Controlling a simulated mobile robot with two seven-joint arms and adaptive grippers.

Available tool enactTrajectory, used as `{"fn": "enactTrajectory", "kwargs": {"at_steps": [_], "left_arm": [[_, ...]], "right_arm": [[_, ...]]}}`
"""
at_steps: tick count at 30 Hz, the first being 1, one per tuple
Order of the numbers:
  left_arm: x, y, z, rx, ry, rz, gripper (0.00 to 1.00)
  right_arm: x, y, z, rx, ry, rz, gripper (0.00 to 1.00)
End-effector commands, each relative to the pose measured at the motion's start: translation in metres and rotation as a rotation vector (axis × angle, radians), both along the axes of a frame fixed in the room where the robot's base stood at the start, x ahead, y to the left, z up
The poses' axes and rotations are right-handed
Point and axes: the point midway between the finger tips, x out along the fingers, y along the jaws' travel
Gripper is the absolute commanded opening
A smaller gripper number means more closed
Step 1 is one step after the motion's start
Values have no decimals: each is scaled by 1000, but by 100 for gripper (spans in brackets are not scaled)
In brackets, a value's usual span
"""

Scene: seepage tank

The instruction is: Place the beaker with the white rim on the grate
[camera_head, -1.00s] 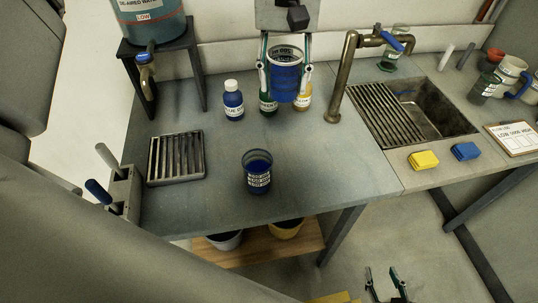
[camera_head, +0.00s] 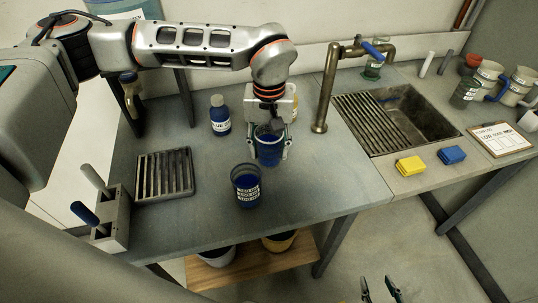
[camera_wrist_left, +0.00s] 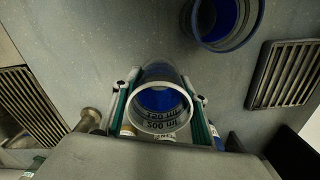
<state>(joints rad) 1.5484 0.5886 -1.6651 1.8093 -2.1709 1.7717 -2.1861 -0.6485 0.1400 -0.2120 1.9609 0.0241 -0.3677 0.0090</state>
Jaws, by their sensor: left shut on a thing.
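My left gripper (camera_head: 268,150) is shut on a clear beaker with blue liquid (camera_head: 268,152). In the left wrist view this beaker (camera_wrist_left: 160,103) shows a whitish rim and sits between the two fingers. I cannot tell whether its base touches the table. A second beaker of blue liquid with a dark rim (camera_head: 247,187) stands upright on the table, just left and nearer. A small dark grate (camera_head: 165,174) lies at the table's left; it also shows in the left wrist view (camera_wrist_left: 285,75). My right gripper (camera_head: 380,290) is open and empty, low at the bottom edge.
A blue bottle (camera_head: 219,117) stands behind. A two-handled holder (camera_head: 113,217) stands beside the small grate. A slatted drain grate (camera_head: 372,125) covers part of the sink, with a brass tap (camera_head: 328,90) beside it. Table between the small grate and the beakers is clear.

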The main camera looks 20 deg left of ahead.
Motion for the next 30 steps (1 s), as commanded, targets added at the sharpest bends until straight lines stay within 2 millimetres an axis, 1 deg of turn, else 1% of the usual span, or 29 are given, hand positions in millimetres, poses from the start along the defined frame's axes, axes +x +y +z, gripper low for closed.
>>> {"fn": "enactTrajectory", "kwargs": {"at_steps": [1,3,6,14,18,19,20,21,30], "left_arm": [[-1,0,-9,0,5,0,22],[-1,0,-19,0,3,0,22],[-1,0,-30,-1,3,0,22],[0,0,-31,0,0,-1,22],[0,0,-35,0,1,-1,22],[0,0,-34,0,1,-1,51],[0,0,-34,0,1,-1,58],[0,0,-34,0,1,-1,60],[0,0,-33,0,1,-1,60]], "right_arm": [[0,0,1,0,-1,0,40],[1,0,2,1,-2,0,40],[1,0,2,1,-4,0,40],[1,1,2,1,-4,0,40],[0,1,0,1,-3,0,40],[0,1,0,1,-2,0,40],[0,1,0,1,-2,1,40],[0,1,0,1,-2,1,40],[0,0,-1,0,1,1,40]]}}
